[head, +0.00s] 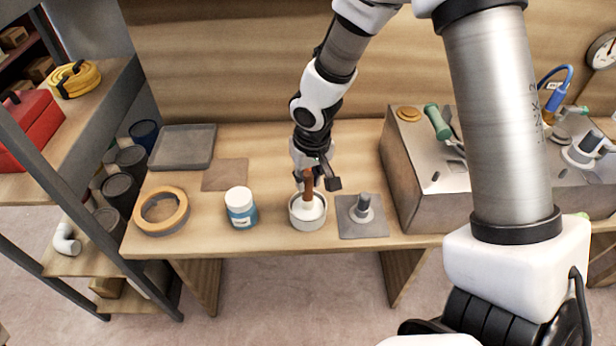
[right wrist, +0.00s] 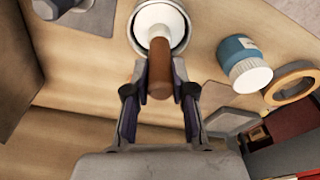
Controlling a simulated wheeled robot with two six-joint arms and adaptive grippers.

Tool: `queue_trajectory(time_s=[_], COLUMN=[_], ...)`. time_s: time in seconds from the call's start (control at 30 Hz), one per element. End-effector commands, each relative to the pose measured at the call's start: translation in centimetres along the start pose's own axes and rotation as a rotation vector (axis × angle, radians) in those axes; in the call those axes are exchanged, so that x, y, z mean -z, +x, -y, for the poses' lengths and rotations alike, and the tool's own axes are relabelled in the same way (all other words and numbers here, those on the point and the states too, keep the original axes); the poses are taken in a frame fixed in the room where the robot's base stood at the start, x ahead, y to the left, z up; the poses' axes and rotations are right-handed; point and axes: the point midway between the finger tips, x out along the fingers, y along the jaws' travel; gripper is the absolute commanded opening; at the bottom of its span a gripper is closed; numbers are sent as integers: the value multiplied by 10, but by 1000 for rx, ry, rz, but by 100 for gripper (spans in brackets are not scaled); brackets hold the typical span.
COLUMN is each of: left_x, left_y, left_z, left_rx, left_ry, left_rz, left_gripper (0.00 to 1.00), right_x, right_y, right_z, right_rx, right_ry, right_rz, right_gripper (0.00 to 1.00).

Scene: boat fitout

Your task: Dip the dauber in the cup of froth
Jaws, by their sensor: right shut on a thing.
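My right gripper (head: 316,183) is shut on the brown handle of the dauber (head: 308,186). The dauber points down into the cup of froth (head: 295,219), a small grey round cup with white inside. In the right wrist view my right gripper (right wrist: 160,95) holds the brown dauber (right wrist: 160,70), and its pale head is inside the rim of the cup (right wrist: 184,45). I cannot tell the white of the dauber head from the froth, so how deep it sits is unclear. My left gripper is not in view.
A blue jar with a white lid (head: 240,207) stands left of the cup, and a tape roll (head: 162,211) lies further left. A grey plate with a peg (head: 362,214) is right of the cup. A grey tray (head: 182,147) and a metal-topped box (head: 420,150) flank the workspace.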

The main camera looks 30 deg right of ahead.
Motion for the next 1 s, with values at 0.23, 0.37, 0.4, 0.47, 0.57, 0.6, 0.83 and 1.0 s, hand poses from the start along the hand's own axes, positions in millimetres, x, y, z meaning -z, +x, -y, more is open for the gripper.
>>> queue_trajectory(time_s=[0.23, 0.37, 0.4, 0.47, 0.57, 0.6, 0.83, 1.0], left_x=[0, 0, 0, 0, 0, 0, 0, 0], left_y=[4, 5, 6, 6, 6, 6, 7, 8], left_z=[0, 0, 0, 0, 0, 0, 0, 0], left_rx=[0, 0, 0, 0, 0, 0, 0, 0], left_ry=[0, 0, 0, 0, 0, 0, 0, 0], left_rz=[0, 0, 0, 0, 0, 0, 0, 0], left_gripper=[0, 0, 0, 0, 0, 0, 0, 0], right_x=[0, -1, -1, -1, -1, -1, -1, -1], right_y=[4, 5, 6, 6, 6, 6, 6, 7], right_z=[0, 0, 0, 0, 0, 0, 0, 0], right_rx=[0, 0, 0, 0, 0, 0, 0, 0], right_ry=[0, 0, 0, 0, 0, 0, 0, 0], right_rz=[0, 0, 0, 0, 0, 0, 0, 0], right_gripper=[0, 0, 0, 0, 0, 0, 0, 0])
